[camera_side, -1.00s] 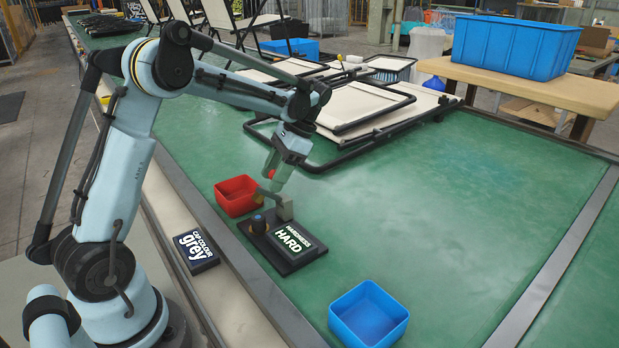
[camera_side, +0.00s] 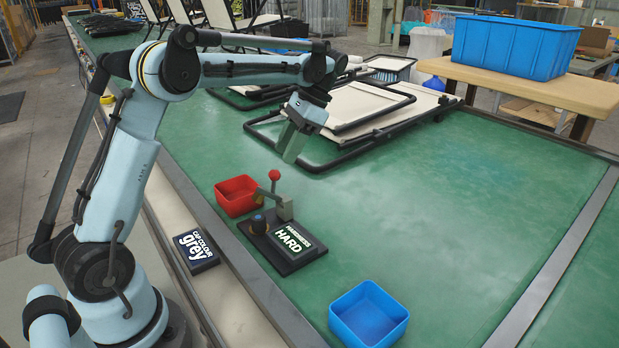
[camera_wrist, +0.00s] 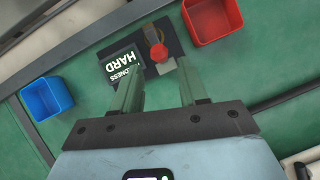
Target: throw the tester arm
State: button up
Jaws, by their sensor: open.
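The hardness tester (camera_side: 285,245) is a dark base on the green bench, with a screen reading "HARDNESS HARD". Its lever arm (camera_side: 272,193) has a red ball knob (camera_side: 274,175) at its upper end and a grey post beside it. A dark rounded piece (camera_side: 258,224) sits on the base by the screen. My gripper (camera_side: 291,158) hangs above and behind the tester, apart from the knob. In the wrist view my gripper (camera_wrist: 161,92) has its two fingers spread with nothing between them, and the red knob (camera_wrist: 158,53) lies beyond the tips.
A red bin (camera_side: 237,196) stands just left of the tester, and a blue bin (camera_side: 368,314) stands in front to the right. A sign reading "CAP COLOUR grey" (camera_side: 195,248) lies on the bench's edge. Lounger frames (camera_side: 350,115) lie behind. The bench's right side is clear.

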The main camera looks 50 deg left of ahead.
jog(key=s+a+n+t+h, duration=0.1)
jog(key=s, duration=0.1)
jog(key=s+a+r+n, duration=0.1)
jog(key=s+a+n+t+h, duration=0.1)
jog(key=s+a+n, duration=0.1)
jog(key=shift+s+r+t+h, duration=0.3)
jog(key=shift+r, duration=0.1)
grip_shut()
jog(key=s+a+r+n+t+h, duration=0.1)
jog(key=s+a+r+n+t, duration=0.1)
jog(key=s+n+t, duration=0.5)
jog(key=n, duration=0.3)
send_over(273, 189)
jog(key=s+a, duration=0.2)
jog(key=s, duration=0.1)
jog(key=shift+f, duration=4.15)
jog(key=shift+w+t, duration=0.2)
jog(key=shift+t, duration=0.1)
jog(key=shift+w+r+g, duration=0.15)
jog(key=shift+w+g, duration=0.15)
jog(key=shift+g, duration=0.1)
